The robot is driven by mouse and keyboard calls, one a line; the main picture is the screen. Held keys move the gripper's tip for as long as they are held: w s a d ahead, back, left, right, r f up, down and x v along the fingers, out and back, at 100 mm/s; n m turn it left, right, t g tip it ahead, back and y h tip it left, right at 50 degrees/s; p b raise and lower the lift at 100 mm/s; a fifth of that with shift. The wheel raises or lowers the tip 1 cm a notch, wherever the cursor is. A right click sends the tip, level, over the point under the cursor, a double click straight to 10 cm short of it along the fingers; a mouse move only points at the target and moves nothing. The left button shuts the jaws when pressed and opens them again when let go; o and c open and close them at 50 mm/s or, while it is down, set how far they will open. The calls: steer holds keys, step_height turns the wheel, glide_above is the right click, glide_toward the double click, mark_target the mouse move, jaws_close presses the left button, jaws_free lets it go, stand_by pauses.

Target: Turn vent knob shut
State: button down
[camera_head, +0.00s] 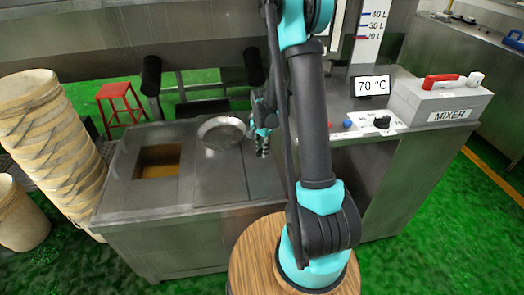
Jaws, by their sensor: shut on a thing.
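My gripper (263,148) is low over the grey metal top of the drum unit (235,185), just right of a round metal lid (222,132). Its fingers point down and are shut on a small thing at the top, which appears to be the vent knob. The fingers and their shadow hide most of the knob, so its angle cannot be told. My arm comes down the middle of the view and covers part of the unit behind it.
A square opening (159,162) with yellowish content is left of the lid. The right-hand counter holds a black dial (382,122), a 70 °C display (370,85) and a mixer box (438,99). Stacked buckets (50,145) stand left; a red stool (121,104) is behind.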

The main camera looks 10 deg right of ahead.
steer(key=m, duration=0.7)
stand_by(0.6)
steer(key=c, duration=1.4)
jaws_free()
steer(key=shift+o, duration=0.2)
step_height(320, 180, up, 12)
